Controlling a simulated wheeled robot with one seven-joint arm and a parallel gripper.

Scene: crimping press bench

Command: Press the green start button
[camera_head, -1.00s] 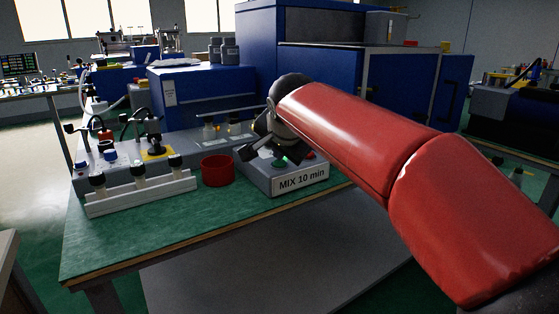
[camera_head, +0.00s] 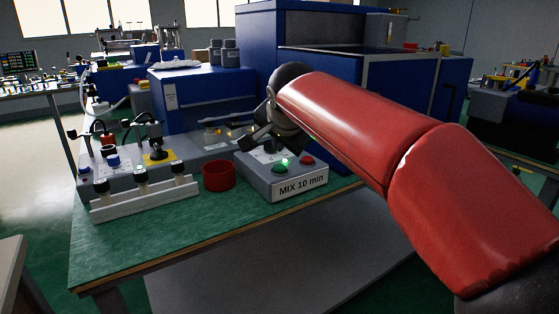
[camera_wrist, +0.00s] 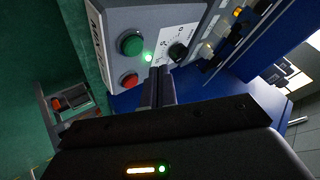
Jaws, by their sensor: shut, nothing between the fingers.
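The control box (camera_head: 284,184) labelled "MIX 10 min" stands near the front edge of the bench. Its green button (camera_head: 279,167) is on the sloping top, and it also shows in the wrist view (camera_wrist: 131,44). A small green lamp (camera_wrist: 148,57) beside it is lit. A red button (camera_wrist: 129,80) sits on the same panel, as does a black knob (camera_wrist: 178,52). My gripper (camera_head: 246,146) is shut and empty, above the back left part of the box. In the wrist view the fingertips (camera_wrist: 160,72) are apart from the green button, which is in plain sight.
A red cup (camera_head: 219,177) stands just left of the box. A white rack (camera_head: 145,198) with several dark-capped vials is further left. Blue machines (camera_head: 205,95) rise behind. The green bench top (camera_head: 200,225) is clear in front.

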